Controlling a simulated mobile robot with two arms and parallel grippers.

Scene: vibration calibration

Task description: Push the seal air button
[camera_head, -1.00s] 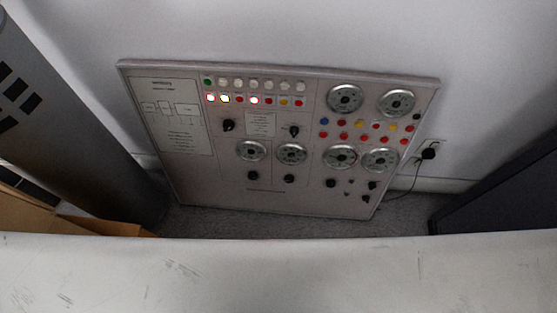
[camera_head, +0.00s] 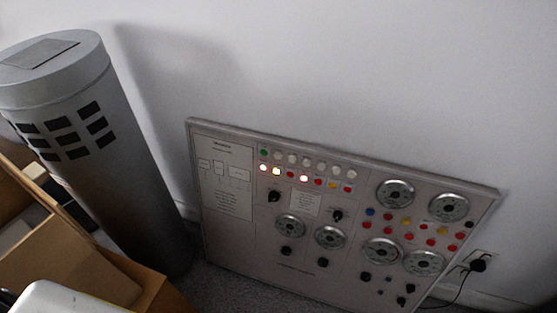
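A beige control panel (camera_head: 225,240) leans against the wall in the middle and right of the head view. Its upper middle has a row of pale buttons (camera_head: 306,160) with a green one (camera_head: 264,152) at the left end. Below is a row of red, yellow and lit buttons (camera_head: 304,178). Under these sit black knobs (camera_head: 274,196) and round dial gauges (camera_head: 396,193). More coloured buttons (camera_head: 406,222) lie between the right-hand gauges. The labels are too small to read, so I cannot tell which button is seal air.
A tall grey cylinder (camera_head: 140,170) with dark square openings stands left of the panel. An open cardboard box (camera_head: 75,265) is at the lower left. A black plug (camera_head: 477,265) sits in a wall outlet at the right. Grey carpet (camera_head: 235,290) shows below the panel.

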